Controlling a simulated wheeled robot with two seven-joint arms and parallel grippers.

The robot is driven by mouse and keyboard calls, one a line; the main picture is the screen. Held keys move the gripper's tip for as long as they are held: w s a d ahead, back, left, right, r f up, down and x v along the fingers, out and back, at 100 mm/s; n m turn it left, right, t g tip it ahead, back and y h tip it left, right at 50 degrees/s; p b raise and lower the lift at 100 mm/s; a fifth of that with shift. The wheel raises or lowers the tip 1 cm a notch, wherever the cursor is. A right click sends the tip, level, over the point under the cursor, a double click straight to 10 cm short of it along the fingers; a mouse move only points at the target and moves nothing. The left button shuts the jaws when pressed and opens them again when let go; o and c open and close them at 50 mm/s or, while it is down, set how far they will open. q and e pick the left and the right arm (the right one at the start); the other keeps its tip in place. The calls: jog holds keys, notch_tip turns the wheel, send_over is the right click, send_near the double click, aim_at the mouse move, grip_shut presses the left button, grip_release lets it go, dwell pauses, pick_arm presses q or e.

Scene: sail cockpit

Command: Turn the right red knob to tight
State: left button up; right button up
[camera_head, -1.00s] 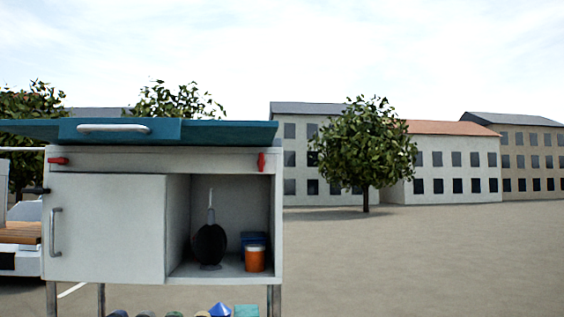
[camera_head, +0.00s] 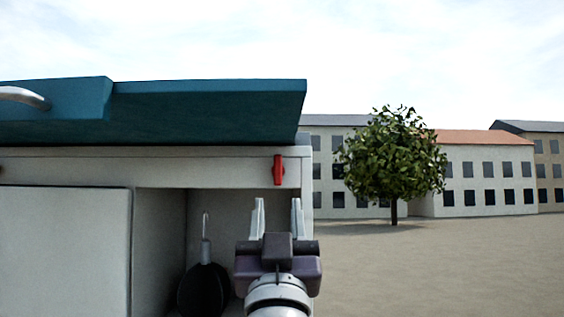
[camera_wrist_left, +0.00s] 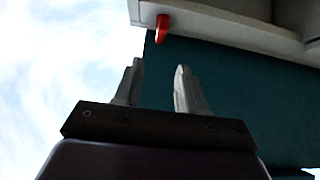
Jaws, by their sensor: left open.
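The right red knob (camera_head: 278,170) sits on the front rail of the white cabinet, near its right end, below the teal lid. Its handle stands upright. In the left wrist view the red knob (camera_wrist_left: 162,28) shows near the top, beyond the fingertips. My left gripper (camera_head: 277,204) is open and empty, just below the knob, with the two fingers pointing up and apart. It does not touch the knob in the pictures. The gripper also shows in the left wrist view (camera_wrist_left: 158,72). My right gripper is in no view.
The teal lid (camera_head: 210,112) overhangs the rail above the knob. The cabinet's open compartment behind my gripper holds a dark round bottle-like object (camera_head: 204,288). A white panel (camera_head: 62,250) covers the left part. Open ground lies to the right, with a tree (camera_head: 392,165) and buildings.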

aim_at(278, 170)
pick_arm(q)
jog(key=p+x, duration=0.2)
jog(key=x, duration=0.1)
jog(key=p+x, duration=0.1)
jog(key=x, duration=0.1)
jog(key=shift+s+r, duration=0.2)
jog(key=shift+r, duration=0.3)
jog(key=w+r+p, duration=0.1)
jog(key=w+p, duration=0.1)
jog(key=w, duration=0.1)
jog(key=w+r+p, duration=0.1)
jog(key=w, duration=0.1)
jog(key=shift+w+d+r+p, duration=0.1)
jog(key=shift+r+p, duration=0.2)
jog(key=shift+p, duration=0.1)
jog(key=shift+w+r, duration=0.1)
jog(key=shift+r, duration=0.05)
jog(key=shift+s+r, duration=0.1)
jog(key=shift+s, duration=0.2)
jog(key=shift+w, duration=0.2)
grip_shut()
